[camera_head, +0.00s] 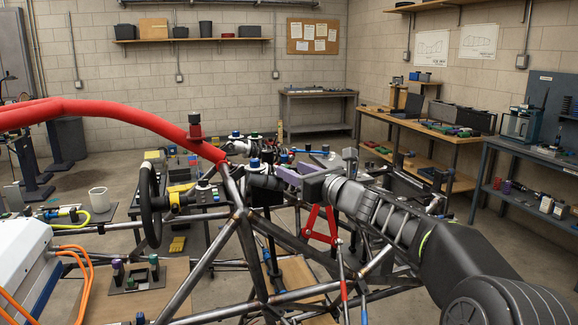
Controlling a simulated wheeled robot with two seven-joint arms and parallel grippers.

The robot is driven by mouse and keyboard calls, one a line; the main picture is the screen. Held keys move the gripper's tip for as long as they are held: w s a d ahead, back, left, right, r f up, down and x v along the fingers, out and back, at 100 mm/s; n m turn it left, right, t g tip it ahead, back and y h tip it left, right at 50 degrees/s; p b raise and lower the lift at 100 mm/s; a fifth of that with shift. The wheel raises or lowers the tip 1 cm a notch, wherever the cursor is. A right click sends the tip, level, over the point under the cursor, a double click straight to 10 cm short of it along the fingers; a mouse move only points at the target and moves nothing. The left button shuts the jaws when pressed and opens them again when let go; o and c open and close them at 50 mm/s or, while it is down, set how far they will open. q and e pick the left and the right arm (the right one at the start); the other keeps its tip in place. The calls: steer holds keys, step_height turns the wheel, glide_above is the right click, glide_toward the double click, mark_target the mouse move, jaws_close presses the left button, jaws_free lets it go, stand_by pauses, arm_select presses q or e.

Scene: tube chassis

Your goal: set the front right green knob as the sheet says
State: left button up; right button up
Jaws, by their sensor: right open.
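My right gripper (287,183) reaches in from the right over the tube chassis (246,228). Its jaws are open and point left toward a dark cluster of fittings with a blue cap (254,162). I cannot tell whether they touch it. Small green-topped parts show behind the chassis (253,137) and on a dark plate at the lower left (153,260). I cannot tell which is the front right green knob; the gripper may hide it. No sheet with a readable setting shows; papers (313,38) hang on the far cork board. My left gripper is out of view.
A red padded tube (130,116) crosses the left. A black steering wheel (148,203) stands left of the chassis. A red triangular bracket (320,225) is below my right gripper. Workbenches (420,139) line the right side; some floor is open at the back.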

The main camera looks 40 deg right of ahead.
steer(key=shift+w, duration=1.35)
jaws_close()
